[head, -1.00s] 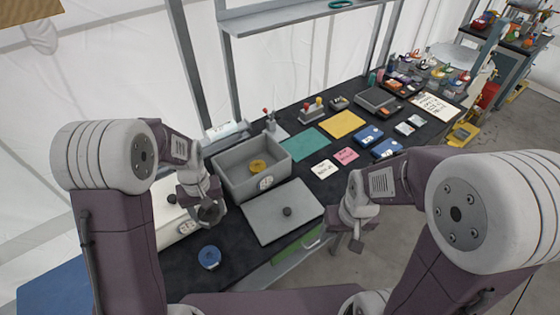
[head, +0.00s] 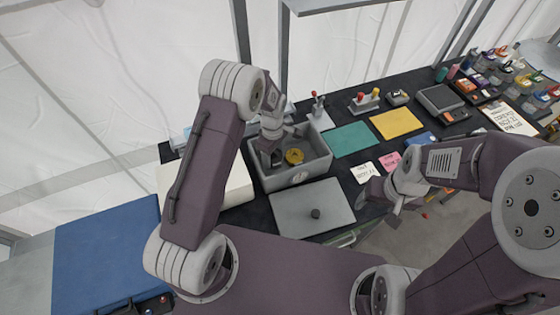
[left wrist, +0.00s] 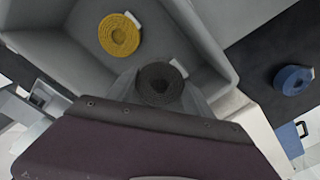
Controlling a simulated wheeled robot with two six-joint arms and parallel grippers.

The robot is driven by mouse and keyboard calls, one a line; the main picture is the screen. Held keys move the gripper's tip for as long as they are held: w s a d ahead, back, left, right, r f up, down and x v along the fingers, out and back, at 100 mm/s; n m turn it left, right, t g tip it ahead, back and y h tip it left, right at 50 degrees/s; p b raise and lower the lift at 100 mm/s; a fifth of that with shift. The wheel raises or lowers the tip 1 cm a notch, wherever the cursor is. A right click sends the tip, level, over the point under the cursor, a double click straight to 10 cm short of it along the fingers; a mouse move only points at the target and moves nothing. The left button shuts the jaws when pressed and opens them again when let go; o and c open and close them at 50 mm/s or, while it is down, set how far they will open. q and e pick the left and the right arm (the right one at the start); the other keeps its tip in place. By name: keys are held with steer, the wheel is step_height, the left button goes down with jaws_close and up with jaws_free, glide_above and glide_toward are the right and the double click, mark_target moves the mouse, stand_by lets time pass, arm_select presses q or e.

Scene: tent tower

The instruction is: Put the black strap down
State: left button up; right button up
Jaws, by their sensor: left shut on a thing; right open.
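The black strap (left wrist: 160,84) is a rolled coil held by my left gripper (head: 274,150). It is over or inside the left part of the open grey box (head: 264,180); I cannot tell if it touches the floor of the box. The yellow strap (head: 294,156), also a coil, lies in the box and shows in the left wrist view (left wrist: 119,35) apart from the black one. The blue strap (left wrist: 293,80) lies outside the box on the dark table; my left arm hides it in the head view. My right gripper (head: 394,214) is open and empty, right of the lid.
The flat grey lid (head: 295,215) with a dark knob lies in front of the box. A teal mat (head: 351,139) and a yellow mat (head: 397,123) lie to its right, with white and pink cards (head: 389,162). A white case (head: 236,186) stands left of the box.

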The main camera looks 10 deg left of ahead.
mark_target(274, 156)
arm_select(q)
steer(key=shift+w+a+f, duration=0.1)
steer(key=shift+w+f, duration=0.25)
steer(key=shift+f, duration=0.2)
steer(key=shift+w+f, duration=0.3)
steer(key=shift+f, duration=0.55)
steer(key=f, duration=0.1)
steer(key=f+p, duration=0.1)
steer(key=f, duration=0.1)
steer(key=shift+s, duration=0.4)
steer(key=shift+w+f, duration=0.25)
steer(key=o, duration=1.4)
steer(key=shift+o, duration=0.2)
steer(key=shift+s+r, duration=0.1)
steer(key=shift+s, duration=0.05)
arm_select(e)
steer(key=shift+w+r, duration=0.4)
steer(key=shift+r, duration=0.05)
